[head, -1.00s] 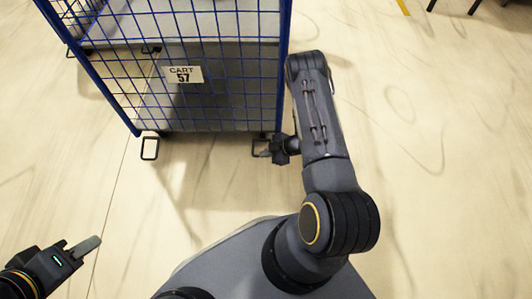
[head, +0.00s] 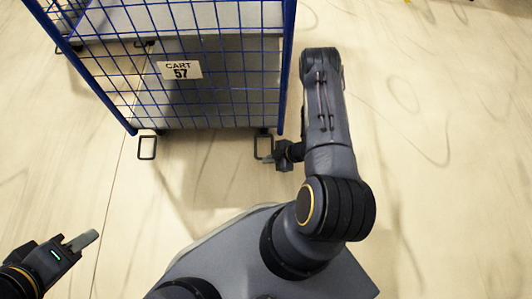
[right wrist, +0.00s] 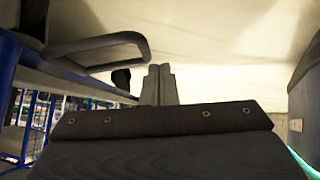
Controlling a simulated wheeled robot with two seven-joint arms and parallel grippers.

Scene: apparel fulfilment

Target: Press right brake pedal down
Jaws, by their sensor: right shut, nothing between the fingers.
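The right brake pedal (head: 257,147) is a dark loop at the bottom right corner of the blue mesh cart (head: 165,131), in the head view. It looks much like the left pedal loop (head: 139,148). My right gripper (head: 268,160) is shut and empty at the lower right of the right pedal. In the right wrist view, the shut fingers (right wrist: 158,85) point toward the floor area, with the pedal loop (right wrist: 143,42) to their upper left. I cannot tell whether they touch it. My left gripper (head: 84,240) is at the lower left, away from the cart; its opening is unclear.
The cart carries a white label (head: 180,70) reading CART 57. Its grey lower panel stands behind the mesh.

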